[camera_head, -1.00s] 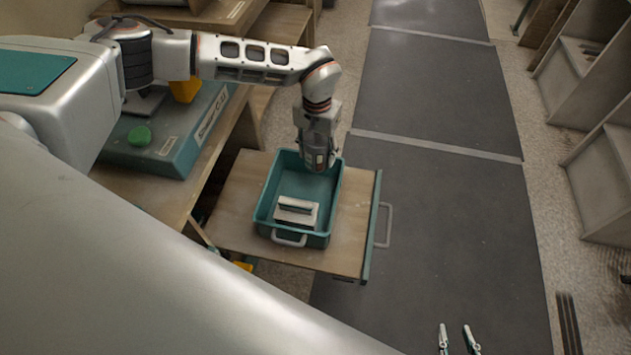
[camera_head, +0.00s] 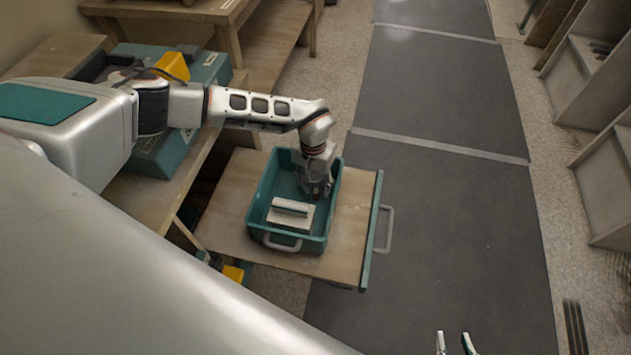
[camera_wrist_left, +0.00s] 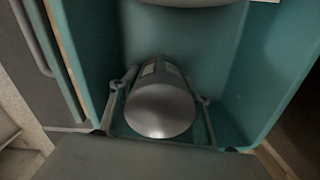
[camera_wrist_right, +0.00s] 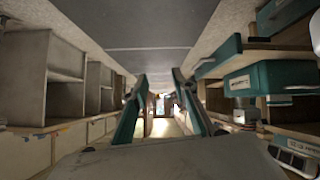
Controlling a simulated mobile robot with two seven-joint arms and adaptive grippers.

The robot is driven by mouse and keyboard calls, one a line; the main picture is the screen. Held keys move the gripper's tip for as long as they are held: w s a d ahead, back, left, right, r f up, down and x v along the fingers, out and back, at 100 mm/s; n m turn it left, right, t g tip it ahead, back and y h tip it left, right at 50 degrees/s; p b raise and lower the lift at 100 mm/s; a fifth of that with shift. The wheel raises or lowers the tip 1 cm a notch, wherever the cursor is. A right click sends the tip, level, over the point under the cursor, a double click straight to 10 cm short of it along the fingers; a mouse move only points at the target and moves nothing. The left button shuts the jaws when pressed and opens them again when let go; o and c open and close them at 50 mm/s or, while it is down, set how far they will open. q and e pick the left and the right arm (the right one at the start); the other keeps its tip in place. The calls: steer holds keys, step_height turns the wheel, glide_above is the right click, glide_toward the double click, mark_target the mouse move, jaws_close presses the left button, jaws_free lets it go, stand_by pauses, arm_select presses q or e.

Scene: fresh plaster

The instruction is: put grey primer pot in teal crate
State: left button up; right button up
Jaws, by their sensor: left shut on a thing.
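The teal crate (camera_head: 259,210) stands on a wooden drawer board, with a white-and-grey block-like tool (camera_head: 291,213) lying inside its near end. My left gripper (camera_head: 318,188) reaches down into the crate's far part. In the left wrist view my left gripper (camera_wrist_left: 160,112) is shut on the grey primer pot (camera_wrist_left: 160,108), with a finger on each side, inside the crate walls (camera_wrist_left: 250,75). Whether the pot touches the crate floor I cannot tell. My right gripper (camera_head: 455,343) is at the bottom edge of the head view; its fingers (camera_wrist_right: 160,95) stand apart and empty in the right wrist view.
The crate's board (camera_head: 225,205) has a teal front with a grey handle (camera_head: 385,230) on the right. A workbench with a teal case (camera_head: 180,140) and a yellow item (camera_head: 172,66) is at left. Dark floor mats (camera_head: 440,220) lie clear to the right; shelves (camera_head: 610,180) stand beyond.

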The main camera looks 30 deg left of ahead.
arm_select(q)
steer(key=shift+w+r, duration=0.15)
steer(key=shift+r, duration=0.05)
steer(key=shift+f, duration=0.15)
arm_select(e)
steer(key=shift+w+r, duration=0.4)
steer(key=shift+w, duration=0.1)
arm_select(q)
steer(key=o, duration=1.2)
steer(key=shift+f, duration=0.1)
step_height(320, 180, up, 12)
steer(key=p, duration=0.2)
steer(key=shift+f+p, duration=0.1)
steer(key=shift+p, duration=0.3)
steer(key=shift+r, duration=0.3)
arm_select(e)
steer(key=shift+s+d+f, duration=0.2)
steer(key=shift+s+d, duration=0.3)
steer(key=shift+s, duration=0.25)
steer(key=shift+w+r, duration=0.15)
steer(key=shift+w, duration=0.1)
